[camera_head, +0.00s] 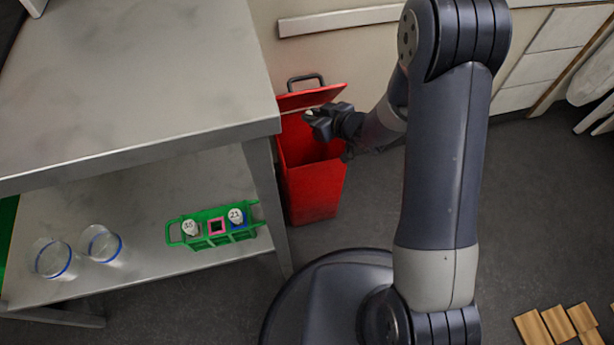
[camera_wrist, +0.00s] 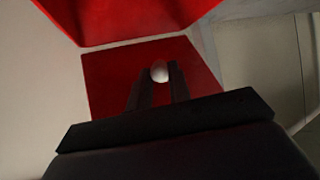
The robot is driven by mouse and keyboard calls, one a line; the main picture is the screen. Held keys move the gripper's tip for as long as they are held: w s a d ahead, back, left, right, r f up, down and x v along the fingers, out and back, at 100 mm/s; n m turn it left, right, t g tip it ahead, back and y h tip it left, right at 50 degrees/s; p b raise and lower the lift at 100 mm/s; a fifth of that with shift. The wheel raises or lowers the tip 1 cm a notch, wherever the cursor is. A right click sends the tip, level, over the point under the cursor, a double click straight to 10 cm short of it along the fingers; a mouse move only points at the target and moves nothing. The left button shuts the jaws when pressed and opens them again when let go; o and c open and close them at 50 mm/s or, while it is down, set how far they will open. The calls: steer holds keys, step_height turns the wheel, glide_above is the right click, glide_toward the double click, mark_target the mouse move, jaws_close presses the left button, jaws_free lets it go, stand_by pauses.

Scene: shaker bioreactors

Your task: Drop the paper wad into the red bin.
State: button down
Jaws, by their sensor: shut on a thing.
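The red bin (camera_head: 314,187) stands on the floor beside the metal table, with its red lid (camera_head: 311,97) raised at the back. My gripper (camera_head: 312,116) is above the bin's opening, near the lid. In the wrist view the dark fingers (camera_wrist: 159,80) are shut on the white paper wad (camera_wrist: 160,73), which shows between their tips. The bin's red inside (camera_wrist: 108,82) lies behind and below the wad in that view. In the head view the wad is a small pale spot, partly hidden by the fingers.
The metal table (camera_head: 130,70) is left of the bin. Its lower shelf (camera_head: 130,200) holds a green rack (camera_head: 212,226) with numbered tubes and two clear beakers (camera_head: 53,260). Wooden pieces (camera_head: 558,324) lie on the floor at lower right. The floor (camera_head: 540,200) at right is mostly clear.

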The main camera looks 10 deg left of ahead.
step_height(320, 180, down, 5)
steer(key=b, duration=0.4)
steer(key=shift+f, duration=0.15)
steer(key=c, duration=1.2)
jaws_free()
steer(key=shift+c, duration=0.2)
steer(key=p+v, duration=0.3)
steer(key=v, duration=0.8)
steer(key=shift+p, duration=0.3)
steer(key=shift+a, duration=0.1)
